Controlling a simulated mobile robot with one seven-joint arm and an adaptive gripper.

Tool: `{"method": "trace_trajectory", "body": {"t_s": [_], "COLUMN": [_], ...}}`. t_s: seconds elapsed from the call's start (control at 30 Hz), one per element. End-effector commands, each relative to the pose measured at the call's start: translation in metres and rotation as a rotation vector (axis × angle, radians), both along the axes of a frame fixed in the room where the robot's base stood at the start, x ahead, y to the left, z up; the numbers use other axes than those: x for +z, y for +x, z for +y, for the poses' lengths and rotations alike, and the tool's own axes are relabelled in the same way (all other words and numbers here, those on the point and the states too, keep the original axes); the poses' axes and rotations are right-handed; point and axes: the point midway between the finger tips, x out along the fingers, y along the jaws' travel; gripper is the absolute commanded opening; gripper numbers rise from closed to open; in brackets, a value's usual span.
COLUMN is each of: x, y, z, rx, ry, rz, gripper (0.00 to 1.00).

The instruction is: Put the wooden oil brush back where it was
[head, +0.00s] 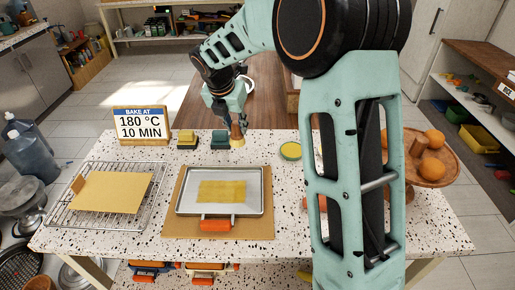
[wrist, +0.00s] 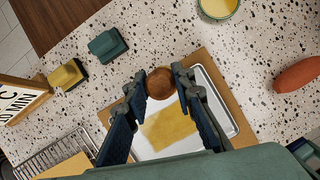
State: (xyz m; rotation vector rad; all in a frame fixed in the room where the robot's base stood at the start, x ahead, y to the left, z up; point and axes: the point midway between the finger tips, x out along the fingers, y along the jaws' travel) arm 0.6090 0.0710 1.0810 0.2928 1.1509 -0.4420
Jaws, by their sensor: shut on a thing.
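My gripper (wrist: 160,77) is shut on the wooden oil brush (wrist: 159,83); its round brown end shows between the fingers in the wrist view. In the head view the brush (head: 237,138) points down below my gripper (head: 238,120), at the back of the speckled table behind the metal tray. Whether its bottom touches the table I cannot tell. The metal tray (head: 185,207) lies on a brown board and has a yellow patch (head: 222,191) on its floor. A small round dish with yellow contents (head: 290,151) stands to the right of the brush.
A yellow block (head: 187,137) and a dark green block (head: 220,140) stand left of the brush, the green one close by. A "BAKE AT 180 °C 10 MIN" sign (head: 141,125) stands farther left. A wire rack (head: 82,217) is at left, a wooden tray with oranges (head: 432,168) at right.

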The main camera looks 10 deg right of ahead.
Motion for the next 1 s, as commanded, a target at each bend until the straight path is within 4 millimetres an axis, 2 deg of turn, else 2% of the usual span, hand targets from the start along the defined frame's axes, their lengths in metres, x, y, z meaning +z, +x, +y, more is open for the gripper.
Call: {"method": "trace_trajectory", "body": {"t_s": [0.23,0.37,0.7,0.8,1.0], "x": [0.001,-0.005,-0.037,-0.058,-0.083], "y": [0.004,0.017,0.079,0.092,0.111], "z": [0.002,-0.006,-0.046,-0.054,-0.066], "rx": [0.039,0.040,0.039,0.040,0.041], "ry": [0.001,0.001,0.001,0.000,0.001], "rz": [0.000,0.002,0.002,0.004,0.001], "gripper": [0.04,0.04,0.04,0.04,0.04]}}
